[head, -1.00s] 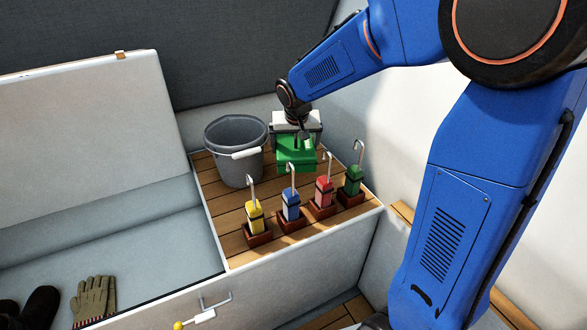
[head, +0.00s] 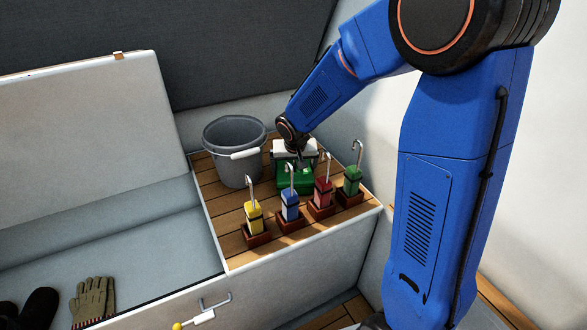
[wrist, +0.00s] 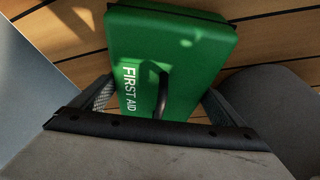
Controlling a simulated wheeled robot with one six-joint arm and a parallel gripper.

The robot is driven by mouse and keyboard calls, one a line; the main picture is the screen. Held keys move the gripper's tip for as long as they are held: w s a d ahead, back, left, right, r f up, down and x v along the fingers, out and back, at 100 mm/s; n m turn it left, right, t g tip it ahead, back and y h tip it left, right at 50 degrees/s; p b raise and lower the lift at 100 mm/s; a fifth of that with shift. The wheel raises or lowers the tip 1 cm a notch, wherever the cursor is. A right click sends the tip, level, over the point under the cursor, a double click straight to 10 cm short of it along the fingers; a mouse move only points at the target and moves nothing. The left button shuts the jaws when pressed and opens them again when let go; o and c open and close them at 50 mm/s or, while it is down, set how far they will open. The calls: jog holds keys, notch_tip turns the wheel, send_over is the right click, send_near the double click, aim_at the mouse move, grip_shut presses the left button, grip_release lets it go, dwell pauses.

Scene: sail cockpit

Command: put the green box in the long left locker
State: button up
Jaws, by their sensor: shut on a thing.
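The green box (head: 287,186), marked FIRST AID in the wrist view (wrist: 185,50), is over the slatted wooden deck, behind the row of winch-like handled blocks. My gripper (head: 293,156) is shut on it from above; its fingers show on either side of the box in the wrist view (wrist: 160,100). I cannot tell whether the box touches the slats. The long left locker (head: 150,245) is open, with its pale lid (head: 90,125) raised against the back. A glove pair and dark boots lie in its front left.
A grey bucket (head: 230,160) stands left of the box. Yellow (head: 254,217), blue (head: 290,205), red (head: 323,192) and green (head: 352,181) hooked blocks in brown holders line the deck's front. Gloves (head: 93,300) lie in the locker; its middle floor is clear.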

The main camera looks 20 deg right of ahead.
jog(key=shift+f, duration=0.1)
jog(key=o, duration=1.4)
jog(key=v, duration=1.2)
